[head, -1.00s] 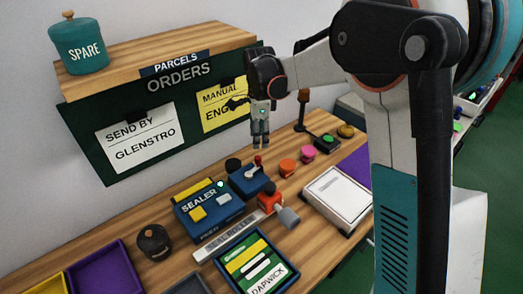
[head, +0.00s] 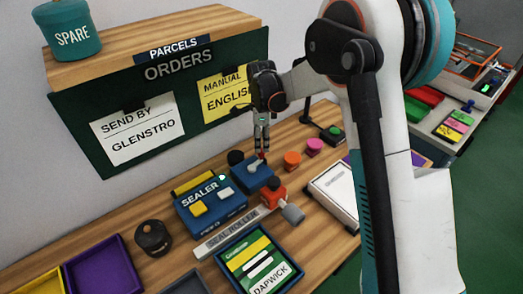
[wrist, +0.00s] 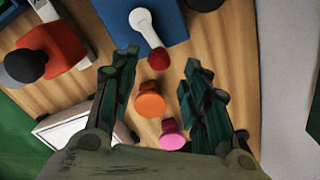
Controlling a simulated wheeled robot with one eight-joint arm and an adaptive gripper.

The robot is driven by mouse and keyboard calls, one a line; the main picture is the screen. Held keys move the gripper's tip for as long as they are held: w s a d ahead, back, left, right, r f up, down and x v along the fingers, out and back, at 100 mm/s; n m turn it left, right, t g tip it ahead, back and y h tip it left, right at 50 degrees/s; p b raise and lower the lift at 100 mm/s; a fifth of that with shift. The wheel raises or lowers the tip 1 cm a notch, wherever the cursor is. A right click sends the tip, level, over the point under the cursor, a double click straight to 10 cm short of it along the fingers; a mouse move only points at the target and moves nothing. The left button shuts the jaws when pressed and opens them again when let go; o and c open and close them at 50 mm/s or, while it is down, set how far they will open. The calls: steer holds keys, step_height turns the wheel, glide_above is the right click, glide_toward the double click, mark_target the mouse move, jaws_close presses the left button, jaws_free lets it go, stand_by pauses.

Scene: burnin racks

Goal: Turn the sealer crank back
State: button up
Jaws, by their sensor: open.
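The sealer (head: 211,202) is a blue box with a white SEALER label, standing on the wooden bench. On a blue block (head: 250,179) at its right is the crank, a pale arm with a red knob (head: 254,166). In the wrist view the crank's white arm (wrist: 146,28) points down the picture to its red knob (wrist: 158,57). My gripper (head: 262,150) points down just above the knob. In the wrist view its open fingers (wrist: 159,62) lie on both sides of the knob; I cannot tell whether they touch it.
Orange (head: 292,159) and pink (head: 314,147) knobs stand right of the crank. A red and grey piece (head: 274,196) and the seal roller strip (head: 229,235) lie in front. A dark knob (head: 235,158) stands behind. The orders board (head: 90,160) rises at the back.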

mark_target(262, 149)
steer(key=shift+f+b, duration=0.4)
steer(key=shift+f, duration=1.7)
jaws_close()
